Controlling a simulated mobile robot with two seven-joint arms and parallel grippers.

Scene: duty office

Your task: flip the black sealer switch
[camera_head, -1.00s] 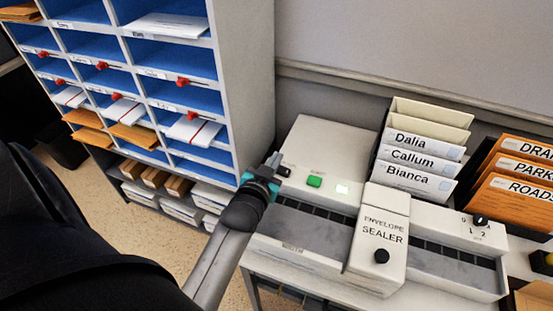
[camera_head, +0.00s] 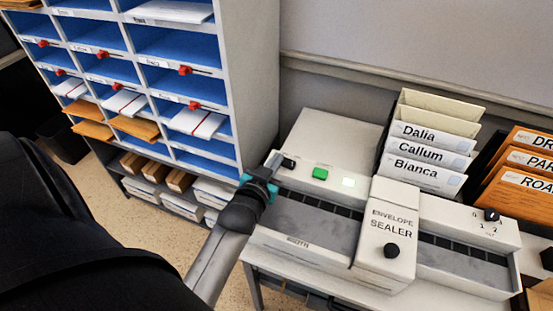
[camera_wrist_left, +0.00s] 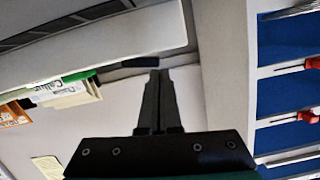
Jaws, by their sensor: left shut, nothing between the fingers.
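The envelope sealer (camera_head: 388,257) is a long pale machine on a table in the head view. In the left wrist view the shut fingers (camera_wrist_left: 158,75) point at the panel, with a dark piece, seemingly the switch (camera_wrist_left: 126,62), beside the tips. My right gripper is not in view.
A round black knob (camera_head: 391,251) and a small numbered dial (camera_head: 491,215) are on the sealer. Named card folders (camera_head: 424,150) stand behind it, orange folders (camera_head: 528,165) at the right. A blue-lined pigeonhole shelf (camera_head: 250,80) stands close by on the left.

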